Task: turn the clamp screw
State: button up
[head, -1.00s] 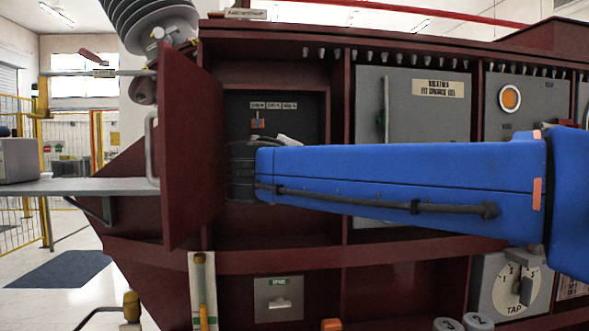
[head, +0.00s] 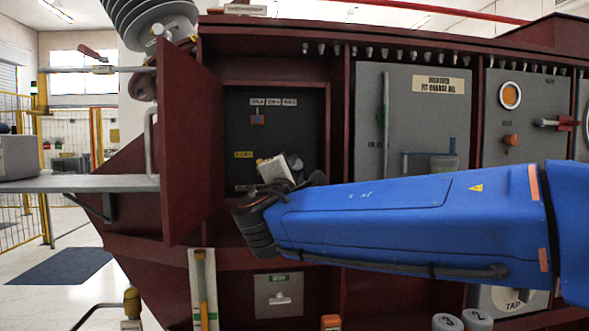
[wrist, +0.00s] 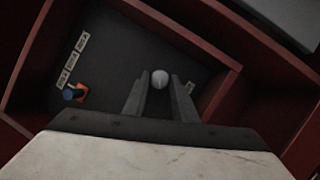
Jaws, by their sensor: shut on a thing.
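In the wrist view a round pale grey knob (wrist: 160,79) sits between the tips of my gripper (wrist: 160,92); it looks like the head of the clamp screw. The two dark fingers lie on either side of it and are shut on it. Its shaft and turn angle cannot be made out. In the head view my gripper's pale body (head: 275,170) is in front of the open dark compartment (head: 242,125); the fingertips and the screw are not clear there.
A small orange and blue part (head: 257,117) is on the compartment's back panel, under white labels (head: 273,102). The open red door (head: 190,150) stands left. Red frame walls (wrist: 225,95) border the compartment closely. A grey panel (head: 405,110) is to the right.

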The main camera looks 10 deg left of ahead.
jog(key=shift+f+n+y, duration=0.1)
jog(key=shift+n+y, duration=0.2)
jog(key=shift+n, duration=0.4)
jog(key=o, duration=1)
jog(key=shift+o, duration=0.2)
jog(key=v, duration=1.7)
jog(key=shift+f, duration=0.3)
jog(key=shift+s, duration=0.15)
